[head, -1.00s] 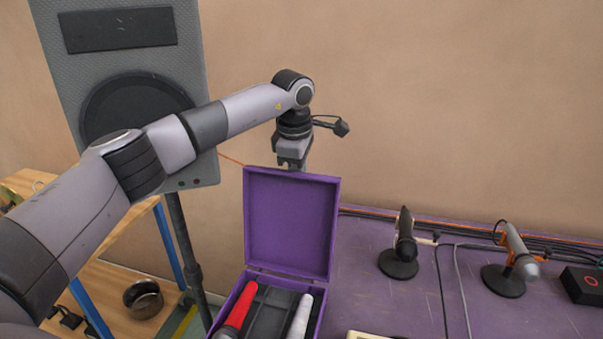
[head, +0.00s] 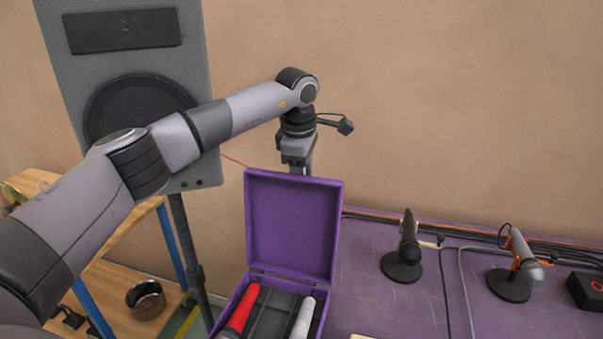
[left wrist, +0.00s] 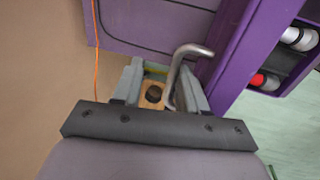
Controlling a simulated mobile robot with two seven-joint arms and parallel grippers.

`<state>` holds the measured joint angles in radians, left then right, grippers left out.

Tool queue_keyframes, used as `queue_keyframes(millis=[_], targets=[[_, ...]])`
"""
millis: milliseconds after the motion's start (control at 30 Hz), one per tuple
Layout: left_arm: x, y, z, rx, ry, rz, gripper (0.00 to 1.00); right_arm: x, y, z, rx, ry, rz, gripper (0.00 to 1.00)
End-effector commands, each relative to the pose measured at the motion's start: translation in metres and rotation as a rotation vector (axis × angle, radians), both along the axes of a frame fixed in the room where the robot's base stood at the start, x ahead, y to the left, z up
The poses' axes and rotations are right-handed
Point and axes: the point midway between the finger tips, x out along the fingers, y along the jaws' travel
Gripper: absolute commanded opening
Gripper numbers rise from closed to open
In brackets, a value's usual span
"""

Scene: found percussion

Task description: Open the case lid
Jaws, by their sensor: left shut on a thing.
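The purple case (head: 323,312) stands on the purple table with its lid (head: 290,225) raised about upright, hinged at the back. A red-handled thing (head: 240,310) and a white-handled thing (head: 303,318) lie in its dark inside. My left gripper (head: 300,168) is at the top edge of the lid, its fingertips partly hidden behind it. In the left wrist view my left gripper (left wrist: 163,90) is shut on a bent grey metal handle (left wrist: 184,58) beside the purple lid (left wrist: 150,20). My right gripper is not in view.
A black microphone (head: 407,240) and a grey microphone (head: 522,258) stand on the table (head: 400,305) to the right, with cables along the back. A large grey speaker (head: 125,80) stands on a pole at the left. A wooden shelf (head: 110,285) holds a metal bowl (head: 146,298).

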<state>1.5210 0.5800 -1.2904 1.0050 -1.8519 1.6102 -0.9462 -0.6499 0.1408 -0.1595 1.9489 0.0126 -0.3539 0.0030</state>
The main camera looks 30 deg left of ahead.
Motion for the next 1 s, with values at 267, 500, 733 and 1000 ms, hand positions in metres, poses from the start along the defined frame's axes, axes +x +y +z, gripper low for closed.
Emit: queue_keyframes(millis=[267, 500, 733, 1000], targets=[[-0.009, -0.001, 0.05, 0.005, -0.026, 0.001, 0.36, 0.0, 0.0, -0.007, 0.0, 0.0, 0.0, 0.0], [-0.016, -0.004, 0.072, 0.003, -0.016, 0.001, 0.36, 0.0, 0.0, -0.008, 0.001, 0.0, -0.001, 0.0], [-0.017, -0.004, 0.074, 0.002, -0.013, 0.0, 0.36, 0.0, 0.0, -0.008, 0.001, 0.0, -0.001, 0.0], [-0.017, -0.004, 0.073, 0.002, -0.011, 0.0, 0.36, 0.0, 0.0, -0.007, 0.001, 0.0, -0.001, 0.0]])
